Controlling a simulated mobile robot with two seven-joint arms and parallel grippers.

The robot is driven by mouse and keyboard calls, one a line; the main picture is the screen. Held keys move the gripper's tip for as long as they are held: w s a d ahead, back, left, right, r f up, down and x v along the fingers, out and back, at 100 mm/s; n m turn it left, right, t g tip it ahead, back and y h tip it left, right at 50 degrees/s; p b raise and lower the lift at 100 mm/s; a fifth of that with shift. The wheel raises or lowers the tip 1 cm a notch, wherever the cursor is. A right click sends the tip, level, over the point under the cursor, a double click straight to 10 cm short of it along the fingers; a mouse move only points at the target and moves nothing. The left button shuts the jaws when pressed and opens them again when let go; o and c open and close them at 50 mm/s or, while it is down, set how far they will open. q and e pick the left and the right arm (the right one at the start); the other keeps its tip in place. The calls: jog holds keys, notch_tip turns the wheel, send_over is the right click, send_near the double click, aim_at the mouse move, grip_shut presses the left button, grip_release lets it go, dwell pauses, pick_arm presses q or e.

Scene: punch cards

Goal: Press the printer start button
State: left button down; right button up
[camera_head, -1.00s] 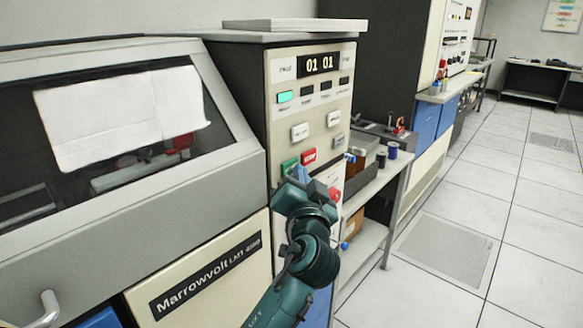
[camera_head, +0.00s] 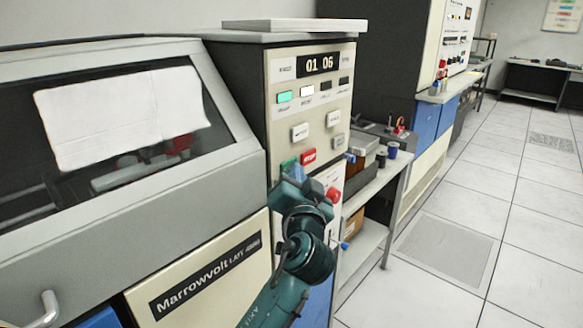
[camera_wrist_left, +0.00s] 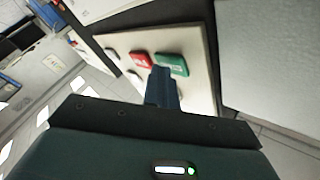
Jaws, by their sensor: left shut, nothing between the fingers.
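The printer's control panel (camera_head: 312,110) shows a lit readout of 01 06, a green lamp and a white lamp beside it. The green button (camera_head: 289,164) is partly hidden behind my left gripper (camera_head: 298,172); it shows clearly in the left wrist view (camera_wrist_left: 173,64). The red button (camera_head: 309,157) is just right of it, and left of it in the left wrist view (camera_wrist_left: 141,60). My left gripper is shut and empty. Its fingertips (camera_wrist_left: 161,74) are in front of the panel at the green button's edge; I cannot tell whether they touch it. My right gripper is not in view.
The printer's grey cover with a window (camera_head: 235,165) fills the left. A round red knob (camera_head: 333,195) sits low on the panel, close to my left gripper. A shelf (camera_head: 378,185) with boxes and spools stands right of the printer. The tiled floor at right is clear.

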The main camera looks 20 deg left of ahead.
pick_arm(q)
jog(key=shift+s+d, duration=0.3)
jog(key=shift+d, duration=0.45)
jog(key=shift+b, duration=0.3)
jog(key=shift+s+d+f+b, duration=0.1)
jog(key=shift+s+d+b, duration=0.2)
jog(key=shift+d, duration=0.5)
jog(key=shift+s+d+r+b, duration=0.1)
jog(key=shift+s+d+b, duration=0.15)
jog(key=shift+d, duration=0.6)
jog(key=shift+s+d+f+b, duration=0.1)
jog(key=shift+s+d+b, duration=0.2)
jog(key=shift+d, duration=0.5)
